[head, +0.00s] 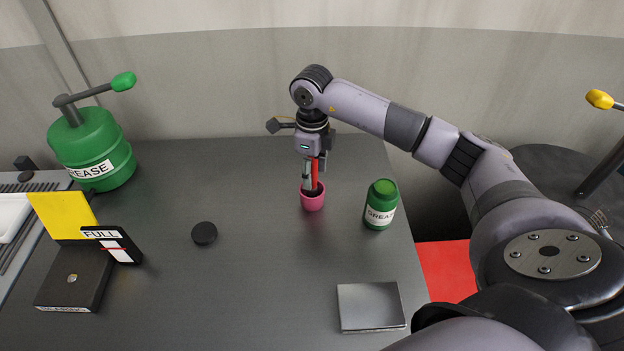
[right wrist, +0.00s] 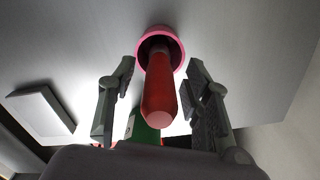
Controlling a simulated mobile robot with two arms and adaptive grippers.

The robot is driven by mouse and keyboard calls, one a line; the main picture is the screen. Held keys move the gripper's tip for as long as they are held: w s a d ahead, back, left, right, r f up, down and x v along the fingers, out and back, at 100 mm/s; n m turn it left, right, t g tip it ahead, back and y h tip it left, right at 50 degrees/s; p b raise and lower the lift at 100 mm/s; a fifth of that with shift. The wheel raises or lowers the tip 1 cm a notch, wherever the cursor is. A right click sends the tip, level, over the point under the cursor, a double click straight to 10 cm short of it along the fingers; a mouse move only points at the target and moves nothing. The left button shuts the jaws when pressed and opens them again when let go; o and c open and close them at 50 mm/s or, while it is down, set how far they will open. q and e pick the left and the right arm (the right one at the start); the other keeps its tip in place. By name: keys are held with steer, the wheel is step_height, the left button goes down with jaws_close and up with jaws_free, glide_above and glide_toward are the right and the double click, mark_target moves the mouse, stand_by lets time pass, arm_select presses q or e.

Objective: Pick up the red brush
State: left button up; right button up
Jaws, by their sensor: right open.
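The red brush (head: 315,174) stands upright in a small pink cup (head: 313,201) on the dark table. In the right wrist view the red handle (right wrist: 159,95) points toward the camera, with the pink cup's rim (right wrist: 143,38) behind it. My right gripper (head: 312,178) is above the cup, pointing down. In the right wrist view its two open fingers (right wrist: 160,90) stand on either side of the handle, with a gap visible on both sides. The brush's lower end is hidden inside the cup. My left gripper is not in view.
A green grease jar (head: 380,205) stands right of the cup. A metal plate (head: 371,307) lies nearer the front, and a black disc (head: 204,233) lies to the left. A large green grease canister (head: 92,148) and a black FULL gauge (head: 113,243) are farther left.

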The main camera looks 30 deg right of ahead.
steer(key=shift+c, duration=0.6)
jaws_close()
steer(key=shift+r, duration=0.15)
